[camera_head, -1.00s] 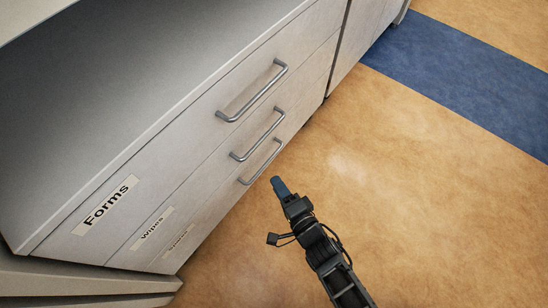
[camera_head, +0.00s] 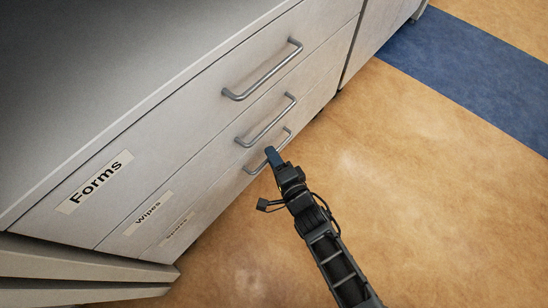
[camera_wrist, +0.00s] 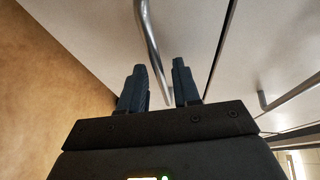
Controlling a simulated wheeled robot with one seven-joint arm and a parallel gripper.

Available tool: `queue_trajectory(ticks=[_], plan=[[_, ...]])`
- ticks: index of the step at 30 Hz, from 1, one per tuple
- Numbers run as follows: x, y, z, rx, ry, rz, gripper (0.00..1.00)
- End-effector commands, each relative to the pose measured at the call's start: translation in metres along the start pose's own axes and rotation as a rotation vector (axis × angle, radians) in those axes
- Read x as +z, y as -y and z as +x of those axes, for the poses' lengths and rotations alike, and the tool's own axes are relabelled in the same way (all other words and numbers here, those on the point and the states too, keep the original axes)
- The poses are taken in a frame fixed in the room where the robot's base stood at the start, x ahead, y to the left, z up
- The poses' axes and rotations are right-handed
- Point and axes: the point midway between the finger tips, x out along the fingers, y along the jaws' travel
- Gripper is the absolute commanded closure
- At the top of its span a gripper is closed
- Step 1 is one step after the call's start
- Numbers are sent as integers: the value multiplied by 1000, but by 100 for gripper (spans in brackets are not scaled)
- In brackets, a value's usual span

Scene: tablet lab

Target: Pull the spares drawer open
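The spares drawer (camera_head: 210,207) is the lowest of three in the grey-white cabinet, and its front looks flush with the others. Its small label (camera_head: 177,230) is hard to read. Its bar handle (camera_head: 285,138) is partly hidden by my gripper (camera_head: 270,156) in the head view. In the wrist view, my gripper (camera_wrist: 160,66) is open, with one dark finger on each side of the spares handle (camera_wrist: 152,40). The handle runs between the fingers, and I see no grip on it.
Above are the Wipes drawer with its handle (camera_head: 268,122) and the Forms drawer with its handle (camera_head: 265,72), both shut. The tan floor (camera_head: 420,180) is clear to the right, crossed by a blue strip (camera_head: 470,70).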

Motion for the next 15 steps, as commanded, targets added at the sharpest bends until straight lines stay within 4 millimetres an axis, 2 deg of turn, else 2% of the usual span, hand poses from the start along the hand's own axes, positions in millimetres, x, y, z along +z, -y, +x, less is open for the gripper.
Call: queue_trajectory(ticks=[2,9,15], plan=[[0,0,0,0,0,0,77],[0,0,0,0,0,0,100],[0,0,0,0,0,0,100]])
